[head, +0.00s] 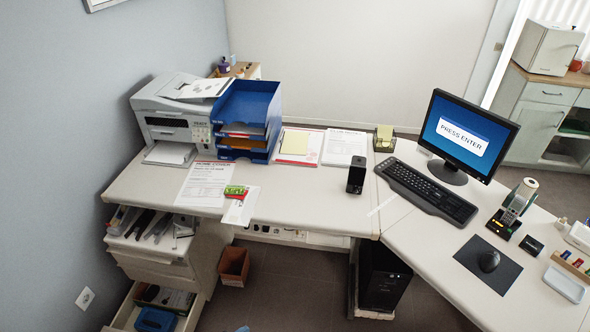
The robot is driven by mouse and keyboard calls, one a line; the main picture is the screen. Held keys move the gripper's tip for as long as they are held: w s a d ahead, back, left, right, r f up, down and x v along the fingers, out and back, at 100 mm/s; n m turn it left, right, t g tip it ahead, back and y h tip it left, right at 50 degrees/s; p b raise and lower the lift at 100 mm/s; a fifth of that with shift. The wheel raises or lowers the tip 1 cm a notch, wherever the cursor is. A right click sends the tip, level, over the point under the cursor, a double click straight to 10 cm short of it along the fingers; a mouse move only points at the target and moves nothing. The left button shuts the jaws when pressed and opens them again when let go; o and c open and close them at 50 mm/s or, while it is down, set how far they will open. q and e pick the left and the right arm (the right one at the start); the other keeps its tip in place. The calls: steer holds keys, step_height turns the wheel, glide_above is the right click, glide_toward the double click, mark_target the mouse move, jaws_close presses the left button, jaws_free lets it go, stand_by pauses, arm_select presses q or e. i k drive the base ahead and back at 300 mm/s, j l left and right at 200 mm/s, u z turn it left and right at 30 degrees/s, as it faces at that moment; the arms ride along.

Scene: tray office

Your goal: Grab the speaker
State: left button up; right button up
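The speaker (356,175) is a small black upright box. It stands on the white desk (300,203) near the middle, to the left of the keyboard (432,191) and in front of some papers. Nothing touches it from the sides. Neither of my grippers shows in the head view.
A printer (182,118) and blue letter trays (250,115) stand at the back left. A monitor (466,132), phone (514,208) and mouse (489,261) are on the right. Below are an open drawer (125,312), a brown bin (233,265) and a black computer tower (383,276). The desk around the speaker is mostly clear.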

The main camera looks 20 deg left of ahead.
mark_target(356, 171)
steer(key=u, duration=0.15)
steer(key=i+l, duration=0.1)
steer(key=i, duration=0.25)
steer(key=i+l+u, duration=0.3)
steer(key=i, duration=0.2)
steer(key=i+l+u, duration=0.2)
steer(key=i+u, duration=0.25)
steer(key=u, duration=0.5)
